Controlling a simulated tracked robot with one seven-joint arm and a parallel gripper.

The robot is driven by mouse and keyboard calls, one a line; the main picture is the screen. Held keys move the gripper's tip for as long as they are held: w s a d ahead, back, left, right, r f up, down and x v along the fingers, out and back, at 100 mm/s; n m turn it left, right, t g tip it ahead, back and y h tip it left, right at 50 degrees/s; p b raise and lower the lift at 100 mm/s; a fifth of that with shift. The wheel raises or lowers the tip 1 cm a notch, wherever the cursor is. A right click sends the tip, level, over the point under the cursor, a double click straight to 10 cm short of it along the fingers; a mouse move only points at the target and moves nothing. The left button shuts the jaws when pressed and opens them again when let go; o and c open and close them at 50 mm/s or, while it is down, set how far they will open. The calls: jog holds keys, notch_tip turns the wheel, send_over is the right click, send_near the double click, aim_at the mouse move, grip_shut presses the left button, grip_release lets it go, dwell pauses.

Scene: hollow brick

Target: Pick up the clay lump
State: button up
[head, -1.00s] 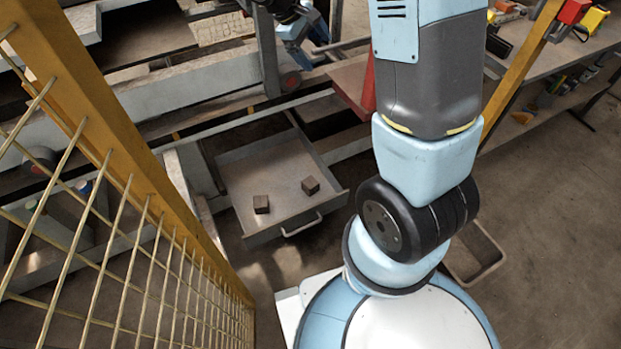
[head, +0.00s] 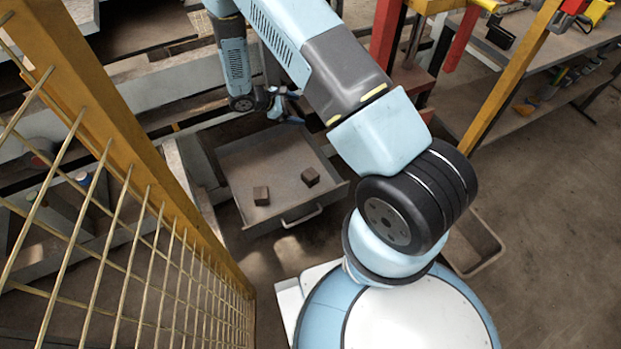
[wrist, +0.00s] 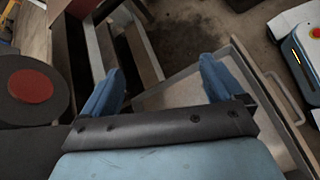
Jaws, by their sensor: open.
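Two small brown blocks lie apart on the floor of an open grey drawer (head: 238,170) in the head view. I cannot tell whether either is the clay lump. My gripper (head: 285,107) is by the drawer's back edge in the head view, partly hidden by its wrist. In the wrist view my gripper (wrist: 160,68) has its two blue fingers spread with nothing between them. The drawer (wrist: 185,88) is partly in that view, beyond the right finger; no block shows there.
A yellow post with a wire mesh fence (head: 130,180) stands at the left. A workbench (head: 560,55) with tools is at the upper right. An empty tray (head: 473,247) lies on the floor right of my base. A red round part (wrist: 30,86) is at the left of the wrist view.

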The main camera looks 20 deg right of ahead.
notch_tip(320, 180, down, 12)
jog(key=s+f+n+t, duration=0.1)
jog(key=s+n, duration=0.1)
jog(key=n, duration=0.1)
jog(key=n+t, duration=0.2)
jog(key=n, duration=0.2)
send_near(310, 174)
jog(key=shift+h, duration=0.3)
jog(key=x, duration=0.5)
jog(key=shift+a+f, duration=0.25)
jog(key=shift+f, duration=0.15)
jog(key=shift+x, duration=3.65)
jog(key=shift+r, duration=0.1)
jog(key=c, duration=1.2)
jog(key=shift+o, duration=0.2)
jog(key=shift+r, duration=0.1)
